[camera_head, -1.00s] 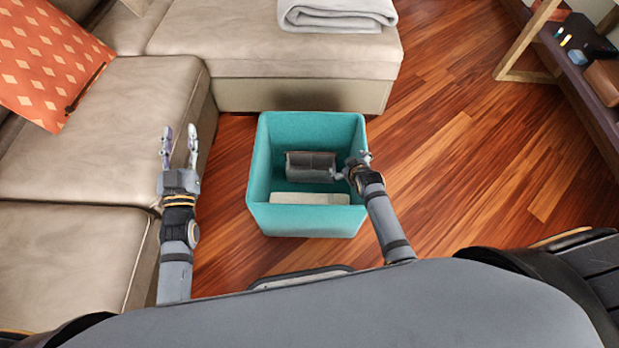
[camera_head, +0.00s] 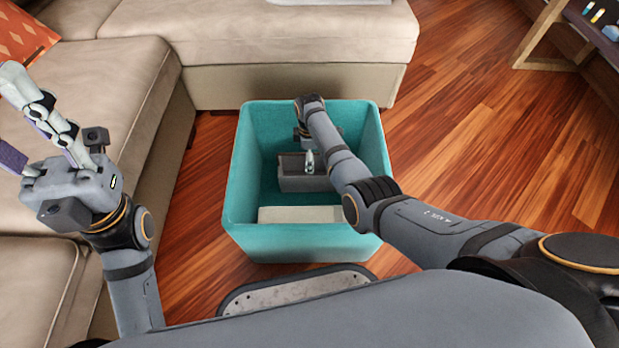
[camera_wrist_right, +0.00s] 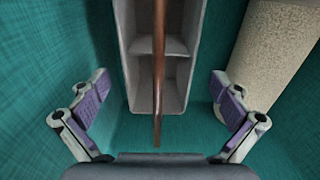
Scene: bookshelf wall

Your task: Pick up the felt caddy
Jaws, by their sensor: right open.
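The grey felt caddy (camera_head: 292,183) sits on the floor of a teal bin. In the right wrist view the caddy (camera_wrist_right: 178,85) shows open compartments and a brown handle bar (camera_wrist_right: 159,60) along its middle. My right gripper (camera_head: 308,160) reaches down into the bin over the caddy. In the right wrist view its fingers are spread wide, one on each side of the handle line, with nothing between them touching. My right arm hides part of the caddy in the head view. My left gripper (camera_head: 15,125) is raised over the sofa, fingers apart and empty.
The teal bin (camera_head: 240,190) has tall walls close around my right gripper. A cream block (camera_head: 300,214) lies at its near side, beside the caddy (camera_wrist_right: 272,55). A beige sofa (camera_head: 290,50) stands behind and left. Wood floor (camera_head: 480,130) is clear on the right.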

